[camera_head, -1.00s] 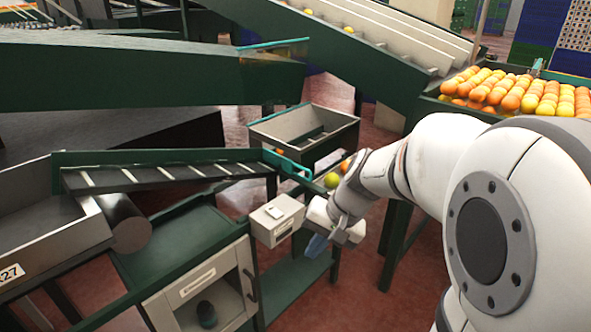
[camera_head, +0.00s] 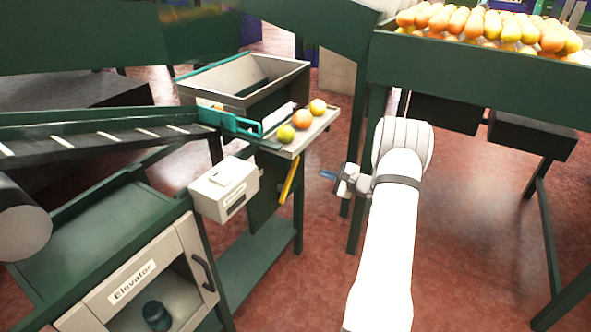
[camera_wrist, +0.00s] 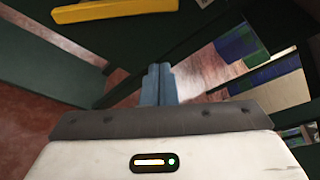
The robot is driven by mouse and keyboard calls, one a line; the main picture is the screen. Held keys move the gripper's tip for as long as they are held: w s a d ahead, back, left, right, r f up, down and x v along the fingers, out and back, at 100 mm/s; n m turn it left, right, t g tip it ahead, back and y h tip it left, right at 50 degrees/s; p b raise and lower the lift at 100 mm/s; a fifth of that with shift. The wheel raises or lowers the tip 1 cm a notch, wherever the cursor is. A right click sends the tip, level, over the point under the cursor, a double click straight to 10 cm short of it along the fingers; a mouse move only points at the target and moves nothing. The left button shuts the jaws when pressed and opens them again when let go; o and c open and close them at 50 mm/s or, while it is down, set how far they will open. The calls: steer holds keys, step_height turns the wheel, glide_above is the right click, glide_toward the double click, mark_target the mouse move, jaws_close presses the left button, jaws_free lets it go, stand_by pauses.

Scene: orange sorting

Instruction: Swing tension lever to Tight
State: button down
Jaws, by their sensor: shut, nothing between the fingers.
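A yellow lever (camera_head: 288,181) slants below the small fruit shelf, beside the white box (camera_head: 225,190), in the head view. It is the only lever-like part I see; no Tight marking is readable. In the wrist view a yellow bar (camera_wrist: 115,10) crosses the top left, beyond my fingertips. My gripper (camera_head: 327,175) is to the right of the lever with a gap between them, blue fingers pointing left. In the wrist view my gripper (camera_wrist: 159,72) has its two blue fingers together, with nothing between them.
The small shelf (camera_head: 318,128) above the lever holds several fruits. A grey bin (camera_head: 215,82) stands behind it. A cabinet labelled Elevator (camera_head: 125,285) is at lower left. A large green fruit bin (camera_head: 470,75) is at upper right. Red floor is open around my arm.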

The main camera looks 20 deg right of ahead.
mark_target(289, 180)
steer(key=shift+w+d+f, duration=0.1)
steer(key=shift+d+f, duration=0.05)
steer(key=shift+d, duration=0.05)
steer(key=shift+w+a, duration=0.1)
steer(key=b+x, duration=0.1)
steer(key=x, duration=0.9)
steer(key=s+a+r, duration=0.2)
steer(key=shift+a+r, duration=0.25)
steer(key=shift+r, duration=0.1)
steer(key=shift+d+b, duration=0.1)
steer(key=shift+b, duration=0.2)
